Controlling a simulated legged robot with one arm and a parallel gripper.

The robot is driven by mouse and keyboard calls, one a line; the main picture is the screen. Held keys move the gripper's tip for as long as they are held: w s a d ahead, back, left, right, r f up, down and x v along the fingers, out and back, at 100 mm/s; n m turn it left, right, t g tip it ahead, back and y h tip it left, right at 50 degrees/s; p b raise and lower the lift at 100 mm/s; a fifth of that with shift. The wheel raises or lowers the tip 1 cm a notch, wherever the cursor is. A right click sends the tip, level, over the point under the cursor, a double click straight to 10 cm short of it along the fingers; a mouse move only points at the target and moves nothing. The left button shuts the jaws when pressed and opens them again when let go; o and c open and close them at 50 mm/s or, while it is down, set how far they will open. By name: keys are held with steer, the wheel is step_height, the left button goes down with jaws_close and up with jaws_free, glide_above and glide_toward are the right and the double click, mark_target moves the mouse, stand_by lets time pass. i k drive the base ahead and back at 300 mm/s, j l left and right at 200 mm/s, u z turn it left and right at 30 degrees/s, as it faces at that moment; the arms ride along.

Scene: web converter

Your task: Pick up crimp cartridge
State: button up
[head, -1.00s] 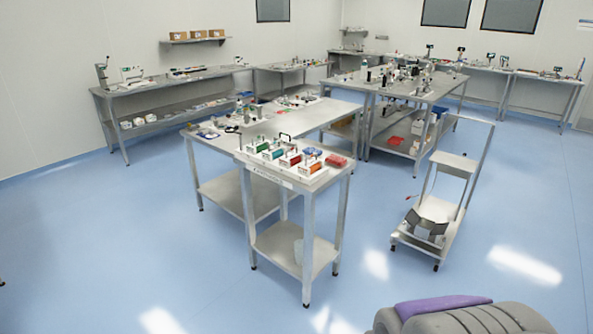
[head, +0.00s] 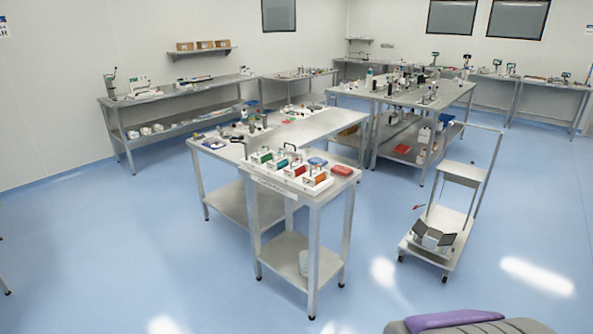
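Several coloured cartridges stand in a row on the small steel table (head: 300,195) in the middle of the head view. They include a green one (head: 262,156), a teal one (head: 278,164), a red one (head: 296,171) and an orange one (head: 316,179). I cannot tell which of them is the crimp cartridge, or whether it is among them. A grey and purple rounded shape shows at the bottom right edge. My gripper is not in view.
A wheeled steel trolley (head: 432,237) stands right of the small table. A longer bench (head: 300,127) adjoins the table behind, with more loaded benches along the walls. Blue floor (head: 130,250) is clear at the left and front.

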mark_target(292, 172)
steer(key=i+j+z, duration=0.1)
steer(key=i+j, duration=0.25)
steer(key=i+j+z, duration=0.15)
steer(key=i+j, duration=0.15)
steer(key=i+j+z, duration=0.1)
steer(key=i+j, duration=0.2)
steer(key=j, duration=0.25)
steer(key=i+j+z, duration=0.1)
steer(key=i+j, duration=0.15)
steer(key=j, duration=0.2)
steer(key=i+j+z, duration=0.15)
steer(key=j, duration=0.3)
steer(key=i+j+z, duration=0.1)
steer(key=i+j, duration=0.25)
steer(key=j, duration=0.2)
steer(key=i+j+z, duration=0.15)
steer(key=j, duration=0.35)
steer(key=i+j+z, duration=0.1)
steer(key=i+j, duration=0.15)
steer(key=j, duration=0.3)
